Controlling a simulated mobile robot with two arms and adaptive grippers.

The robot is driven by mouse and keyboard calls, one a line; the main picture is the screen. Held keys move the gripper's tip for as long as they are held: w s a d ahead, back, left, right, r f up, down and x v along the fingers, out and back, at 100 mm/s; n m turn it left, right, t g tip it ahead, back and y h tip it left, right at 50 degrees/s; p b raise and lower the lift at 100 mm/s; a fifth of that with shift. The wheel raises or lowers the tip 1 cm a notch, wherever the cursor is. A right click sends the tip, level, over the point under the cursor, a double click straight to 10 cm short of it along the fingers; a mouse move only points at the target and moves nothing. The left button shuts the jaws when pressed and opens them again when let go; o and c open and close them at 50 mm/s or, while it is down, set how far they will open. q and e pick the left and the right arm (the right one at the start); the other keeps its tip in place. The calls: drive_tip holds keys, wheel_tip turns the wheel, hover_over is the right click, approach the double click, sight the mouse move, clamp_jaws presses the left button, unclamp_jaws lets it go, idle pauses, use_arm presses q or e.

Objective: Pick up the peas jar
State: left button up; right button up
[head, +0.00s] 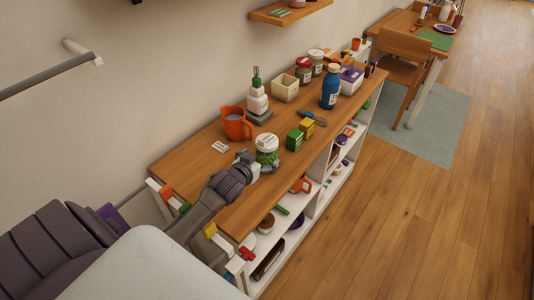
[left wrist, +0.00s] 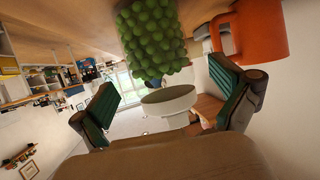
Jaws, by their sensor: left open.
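The peas jar (head: 267,158) stands upright on the wooden shelf top, with green peas inside and a white lid. In the left wrist view, which is upside down, the peas jar (left wrist: 152,40) shows its peas above and its pale lid below. My left gripper (head: 252,168) is right beside the jar on its near side and hides part of it. In the left wrist view my left gripper (left wrist: 165,108) is open, with one finger on each side of the lid. I cannot tell if a finger touches the jar. My right gripper is not in view.
An orange mug (head: 237,123) stands close behind the jar. A green box (head: 294,139) and a yellow box (head: 307,127) are to its right. A pump bottle (head: 257,97), a cream container (head: 285,88) and a blue bottle (head: 331,87) stand farther back.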

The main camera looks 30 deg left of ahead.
use_arm(q)
drive_tip(key=shift+w, duration=0.35)
drive_tip(key=p+x, duration=0.1)
drive_tip(key=x, duration=0.2)
drive_tip(key=shift+w+f, duration=0.4)
drive_tip(key=shift+w, duration=0.25)
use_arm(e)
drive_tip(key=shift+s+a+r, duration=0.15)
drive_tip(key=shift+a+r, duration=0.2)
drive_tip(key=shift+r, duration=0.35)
use_arm(q)
drive_tip(key=shift+c, duration=0.3)
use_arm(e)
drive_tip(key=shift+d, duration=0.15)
use_arm(q)
drive_tip(key=c, duration=1.3)
drive_tip(key=shift+r, duration=0.1)
drive_tip(key=shift+c, duration=0.5)
drive_tip(key=shift+a+r, duration=0.1)
